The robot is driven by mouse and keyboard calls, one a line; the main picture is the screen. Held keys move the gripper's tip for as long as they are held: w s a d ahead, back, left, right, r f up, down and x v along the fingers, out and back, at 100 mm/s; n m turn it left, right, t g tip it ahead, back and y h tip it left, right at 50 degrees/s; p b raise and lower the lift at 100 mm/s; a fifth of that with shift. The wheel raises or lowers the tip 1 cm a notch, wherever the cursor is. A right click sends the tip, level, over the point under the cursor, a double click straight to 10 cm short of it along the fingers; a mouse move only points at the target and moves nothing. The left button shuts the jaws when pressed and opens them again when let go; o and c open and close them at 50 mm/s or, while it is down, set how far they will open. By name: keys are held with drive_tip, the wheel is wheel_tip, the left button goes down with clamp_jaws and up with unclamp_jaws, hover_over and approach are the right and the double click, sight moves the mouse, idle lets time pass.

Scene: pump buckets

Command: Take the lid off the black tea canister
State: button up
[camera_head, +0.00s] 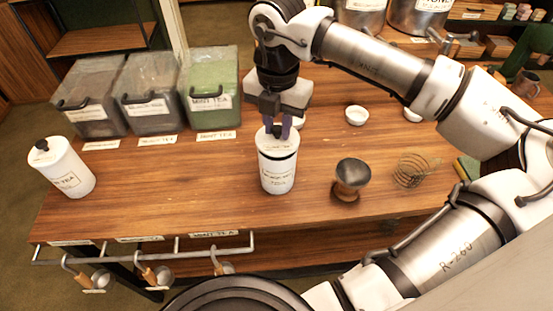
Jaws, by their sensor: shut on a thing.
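The black tea canister (277,172) is a white cylinder with a dark band near its top and a small printed label. It stands upright on the wooden table (190,200), near the middle. Its white lid (266,143) has a dark knob on top. My gripper (278,129) is directly above the canister, pointing down, with its fingers shut on the lid's knob. The fingers hide most of the knob. The lid sits at the canister's top; I cannot tell whether there is a gap under it.
Another white canister (66,170) stands at the left table edge. Labelled tea bins (210,90) line the back left. A dark-topped wooden tool (351,178), a wire holder (412,170) and a small white bowl (356,115) are to the right. Scoops (158,275) hang from the front rail.

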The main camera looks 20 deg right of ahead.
drive_tip(key=shift+r+p, duration=0.55)
drive_tip(key=shift+r, duration=0.95)
